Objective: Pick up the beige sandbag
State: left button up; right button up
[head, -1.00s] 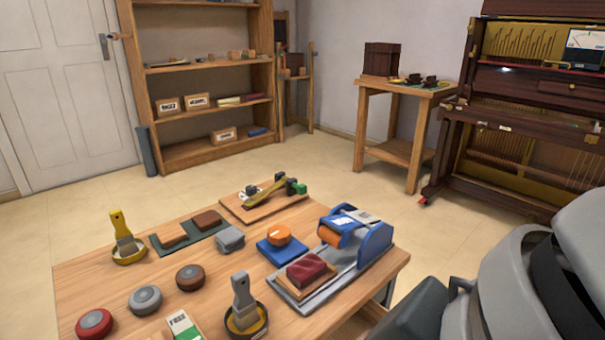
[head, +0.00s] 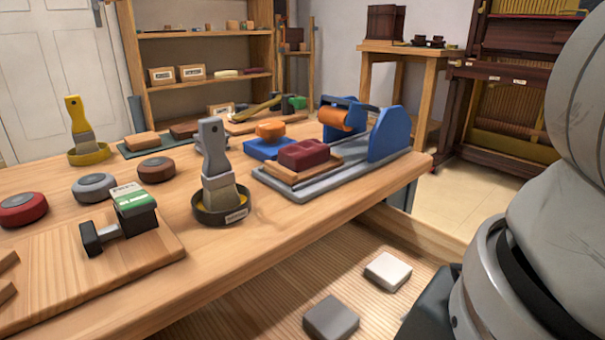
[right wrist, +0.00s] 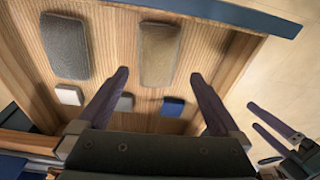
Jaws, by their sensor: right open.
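The beige sandbag (right wrist: 158,52) lies flat on a wooden shelf board in the right wrist view, beside a dark grey bag (right wrist: 66,46). My right gripper (right wrist: 158,76) is open and empty. Its two fingertips appear on either side of the beige bag's near end; I cannot tell how far above it they are. I cannot make out the beige bag in the head view. A second pair of dark fingers, apparently my left gripper (right wrist: 253,115), shows apart and empty at the right of the right wrist view.
On the low shelf, a white block (head: 388,271) and a grey block (head: 330,318) lie below the workbench (head: 290,232). The bench carries brushes, round tins and a blue-sided tool (head: 390,135). A small blue block (right wrist: 172,106) lies near the right finger.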

jog(key=f+b, duration=0.1)
jog(key=f, duration=0.1)
jog(key=f+b, duration=0.2)
jog(key=w+f+b, duration=0.1)
jog(key=f, duration=0.1)
jog(key=shift+a+b, duration=0.15)
jog(key=shift+b, duration=0.2)
jog(key=shift+r, duration=0.2)
jog(key=c, duration=0.8)
grip_shut()
